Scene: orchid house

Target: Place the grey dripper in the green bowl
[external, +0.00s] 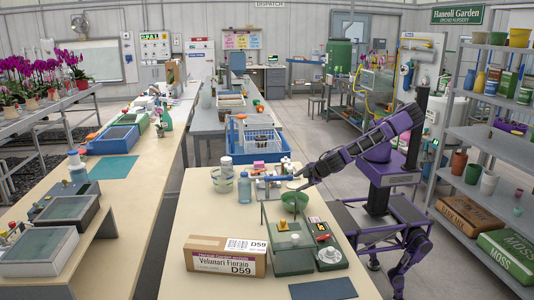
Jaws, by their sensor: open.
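A small green bowl (294,201) is on the front worktable, behind a green boxy device. My purple arm reaches in from the right, and my gripper (302,180) is just above and behind the bowl; its fingers are dark and tiny here. The gripper is open, and I see nothing held in it. I cannot pick out the grey dripper for certain; it may be hidden or too small to tell among the items around the gripper.
A labelled cardboard box (224,256) and the green device (293,255) stand at the front of the table. A blue bottle (244,188), a glass bowl (222,181) and a blue crate (260,150) stand behind. A dark mat (323,289) lies at the near edge.

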